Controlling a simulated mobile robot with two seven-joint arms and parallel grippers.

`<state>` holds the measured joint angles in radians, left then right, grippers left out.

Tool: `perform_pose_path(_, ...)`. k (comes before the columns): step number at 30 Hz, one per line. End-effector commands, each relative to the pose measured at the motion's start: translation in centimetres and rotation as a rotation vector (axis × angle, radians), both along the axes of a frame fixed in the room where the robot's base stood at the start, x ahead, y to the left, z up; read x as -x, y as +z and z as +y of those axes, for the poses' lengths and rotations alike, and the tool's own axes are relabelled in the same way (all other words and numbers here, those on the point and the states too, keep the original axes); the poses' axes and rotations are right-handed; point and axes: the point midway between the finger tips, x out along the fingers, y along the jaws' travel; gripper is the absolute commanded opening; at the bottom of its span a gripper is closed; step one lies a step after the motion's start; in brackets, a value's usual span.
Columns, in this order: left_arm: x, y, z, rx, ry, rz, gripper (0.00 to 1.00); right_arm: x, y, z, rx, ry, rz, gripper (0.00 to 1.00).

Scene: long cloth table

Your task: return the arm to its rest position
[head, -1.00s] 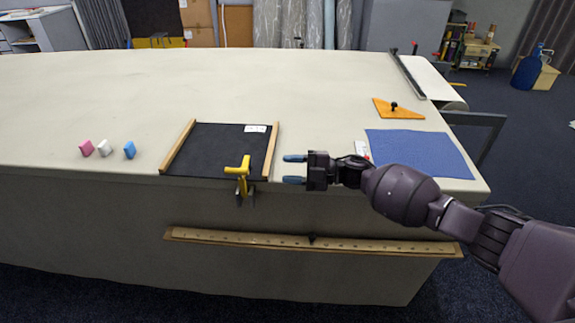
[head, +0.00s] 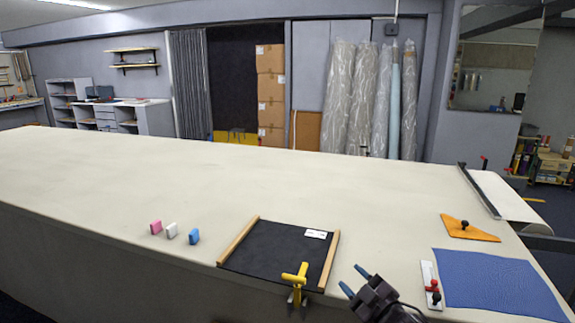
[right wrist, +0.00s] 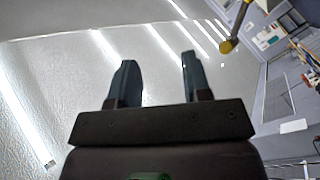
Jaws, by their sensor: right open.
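My right gripper (head: 353,282) is at the bottom of the head view, by the table's front edge. Its two blue fingertips are apart with nothing between them. In the right wrist view the same open fingers (right wrist: 160,80) show, empty. The gripper is just right of a black board with wooden side rails (head: 275,248) and a yellow clamp (head: 297,275) at the board's front edge. It appears apart from both. Most of the right arm is out of the head view. My left gripper is not in view.
A blue cloth (head: 497,284), a white strip with dark and red knobs (head: 430,284) and an orange triangle (head: 469,228) lie to the right. The table's (head: 230,180) far part is clear.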

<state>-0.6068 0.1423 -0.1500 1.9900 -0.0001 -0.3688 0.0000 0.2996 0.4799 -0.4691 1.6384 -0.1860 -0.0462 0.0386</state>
Motion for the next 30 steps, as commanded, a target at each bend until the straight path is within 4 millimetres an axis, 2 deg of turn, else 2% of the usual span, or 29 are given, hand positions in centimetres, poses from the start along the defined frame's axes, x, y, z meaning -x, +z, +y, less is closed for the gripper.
perform_pose_path(1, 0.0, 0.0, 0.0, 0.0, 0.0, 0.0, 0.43, 1.5, -1.3, -0.5, -0.044, -0.043, 0.056, 0.44)
perform_pose_path(11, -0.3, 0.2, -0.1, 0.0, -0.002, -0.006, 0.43, 10.8, -8.2, -5.2, -0.258, -0.289, 0.365, 0.44)
perform_pose_path(21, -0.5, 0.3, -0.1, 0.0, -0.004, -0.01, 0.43, 22.5, -14.5, -10.1, -0.42, -0.512, 0.581, 0.44)
perform_pose_path(27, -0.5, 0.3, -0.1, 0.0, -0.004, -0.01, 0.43, 28.8, -18.3, -11.8, -0.442, -0.613, 0.685, 0.44)
perform_pose_path(30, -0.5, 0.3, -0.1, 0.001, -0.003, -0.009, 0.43, 30.6, -19.4, -11.9, -0.442, -0.633, 0.718, 0.44)
